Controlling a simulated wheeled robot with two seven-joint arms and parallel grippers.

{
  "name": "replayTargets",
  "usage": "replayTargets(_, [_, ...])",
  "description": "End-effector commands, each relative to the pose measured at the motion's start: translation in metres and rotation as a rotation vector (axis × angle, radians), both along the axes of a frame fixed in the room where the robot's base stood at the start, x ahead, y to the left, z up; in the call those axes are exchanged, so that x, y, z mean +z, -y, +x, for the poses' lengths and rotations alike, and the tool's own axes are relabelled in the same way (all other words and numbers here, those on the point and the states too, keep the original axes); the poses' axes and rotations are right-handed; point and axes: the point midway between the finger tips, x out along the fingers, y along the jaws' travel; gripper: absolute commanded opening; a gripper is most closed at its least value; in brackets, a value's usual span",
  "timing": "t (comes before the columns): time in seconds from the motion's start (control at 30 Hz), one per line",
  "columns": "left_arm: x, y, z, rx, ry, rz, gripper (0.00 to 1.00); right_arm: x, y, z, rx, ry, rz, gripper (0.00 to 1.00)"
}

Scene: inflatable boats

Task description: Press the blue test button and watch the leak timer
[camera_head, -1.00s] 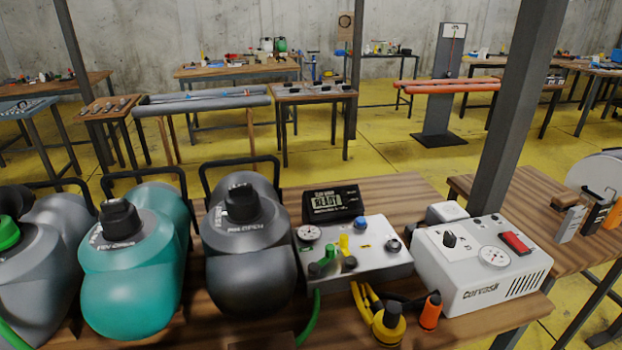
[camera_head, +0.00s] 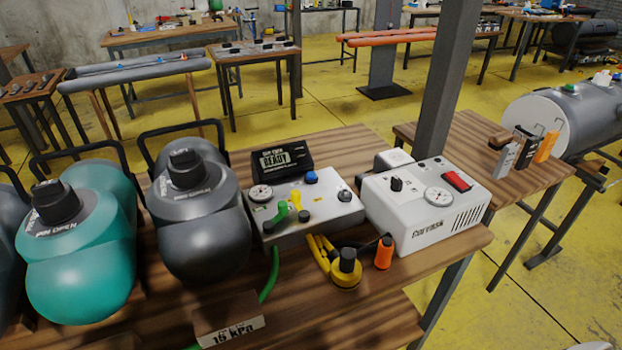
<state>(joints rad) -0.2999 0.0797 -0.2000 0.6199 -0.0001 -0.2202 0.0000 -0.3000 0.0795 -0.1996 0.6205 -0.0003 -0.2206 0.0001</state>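The blue test button (camera_head: 311,177) stands on top of a pale grey test box (camera_head: 335,211) on the wooden bench. A black timer display (camera_head: 283,160) behind it reads "READY". The box also carries a round gauge (camera_head: 261,193), a green lever (camera_head: 281,212), a yellow lever (camera_head: 294,199) and several black knobs. Neither gripper shows in the view, and nothing covers the button.
A white Corvask unit (camera_head: 421,208) with a red switch stands right of the test box. Grey (camera_head: 203,232) and teal (camera_head: 84,257) inflatable pieces stand to the left. A yellow-hosed fitting (camera_head: 345,269), an orange plug (camera_head: 384,253) and a "15 kPa" sign (camera_head: 231,331) are in front. A dark post (camera_head: 450,90) rises behind.

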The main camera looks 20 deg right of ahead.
Motion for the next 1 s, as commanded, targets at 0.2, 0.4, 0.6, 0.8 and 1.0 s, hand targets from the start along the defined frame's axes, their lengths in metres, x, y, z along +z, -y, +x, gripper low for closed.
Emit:
replayTargets(0.2, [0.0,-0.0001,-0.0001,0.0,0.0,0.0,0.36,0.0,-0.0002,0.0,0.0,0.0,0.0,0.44])
replayTargets(0.4, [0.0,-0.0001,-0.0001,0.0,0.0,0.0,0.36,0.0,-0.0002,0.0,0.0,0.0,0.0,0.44])
replayTargets(0.6, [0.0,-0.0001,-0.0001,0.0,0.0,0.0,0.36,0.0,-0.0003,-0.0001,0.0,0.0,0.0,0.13])
replayTargets(0.8, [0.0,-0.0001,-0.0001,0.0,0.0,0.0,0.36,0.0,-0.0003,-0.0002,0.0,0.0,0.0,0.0])
replayTargets(1.0, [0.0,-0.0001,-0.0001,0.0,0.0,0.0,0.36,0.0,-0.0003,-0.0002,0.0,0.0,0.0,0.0])
